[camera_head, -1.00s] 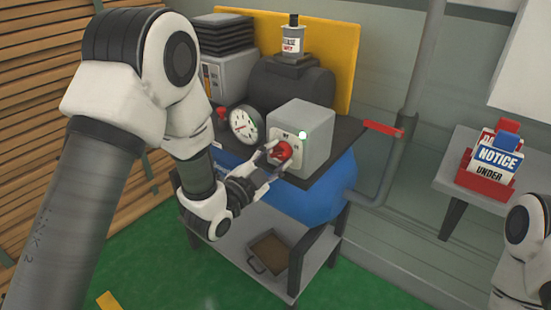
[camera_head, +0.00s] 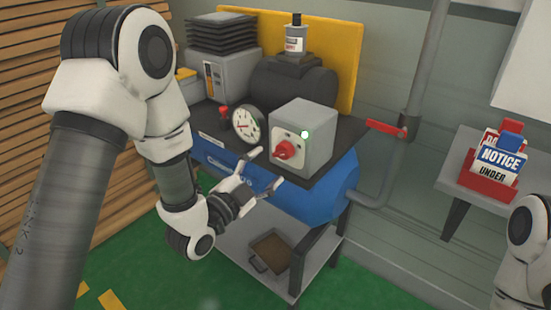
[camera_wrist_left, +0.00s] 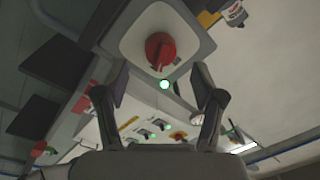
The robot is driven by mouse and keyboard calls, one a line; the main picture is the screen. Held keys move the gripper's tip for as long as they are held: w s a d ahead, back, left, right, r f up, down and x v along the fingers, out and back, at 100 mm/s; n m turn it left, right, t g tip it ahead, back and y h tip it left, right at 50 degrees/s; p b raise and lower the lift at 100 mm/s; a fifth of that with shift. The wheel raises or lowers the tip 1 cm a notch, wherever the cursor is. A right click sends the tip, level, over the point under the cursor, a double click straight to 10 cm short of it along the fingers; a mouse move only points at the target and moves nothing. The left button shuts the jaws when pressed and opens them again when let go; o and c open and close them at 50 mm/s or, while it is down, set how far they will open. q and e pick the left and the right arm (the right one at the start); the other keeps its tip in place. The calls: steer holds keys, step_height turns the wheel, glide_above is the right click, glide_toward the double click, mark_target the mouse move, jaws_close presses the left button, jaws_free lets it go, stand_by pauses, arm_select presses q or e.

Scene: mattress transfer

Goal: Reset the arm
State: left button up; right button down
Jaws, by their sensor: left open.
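My left arm comes in from the left in the head view, with its elbow high and its forearm hanging down. My left gripper (camera_head: 267,170) is open and empty. It is in front of and a little below a grey switch box (camera_head: 315,135) with a red rotary knob (camera_head: 286,149), apart from the knob.
The box stands on a dark top over a blue tank (camera_head: 318,195), with a pressure gauge (camera_head: 245,125) beside it. A red-handled lever (camera_head: 385,129) and a pipe are at right. A side table (camera_head: 450,180) holds notice signs (camera_head: 501,160). Green floor lies in front.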

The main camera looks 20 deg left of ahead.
arm_select(q)
steer(key=shift+v, duration=1.2)
steer(key=s+f+n+g+y+p, duration=0.2)
steer(key=s+f+g+p, duration=0.35)
steer(key=f, duration=0.35)
steer(key=s+f+n+g+y+p, duration=0.1)
steer(key=s+f+n+g+p, duration=0.1)
steer(key=s+f+g+p, duration=0.5)
steer(key=s+a+f+n+g+y+b, duration=0.1)
steer(key=s+a+f+n+g, duration=0.1)
steer(key=s+f+n, duration=0.3)
steer(key=s+a+f+n+g+y+b, duration=0.1)
steer(key=s+a+f+n+g, duration=0.1)
steer(key=s, duration=0.8)
step_height(320, 180, down, 3)
steer(key=n+g, duration=0.1)
steer(key=n, duration=0.1)
steer(key=shift+s+a+n+y, duration=0.15)
steer(key=shift+a+n+y, duration=0.15)
steer(key=shift+n+y, duration=0.1)
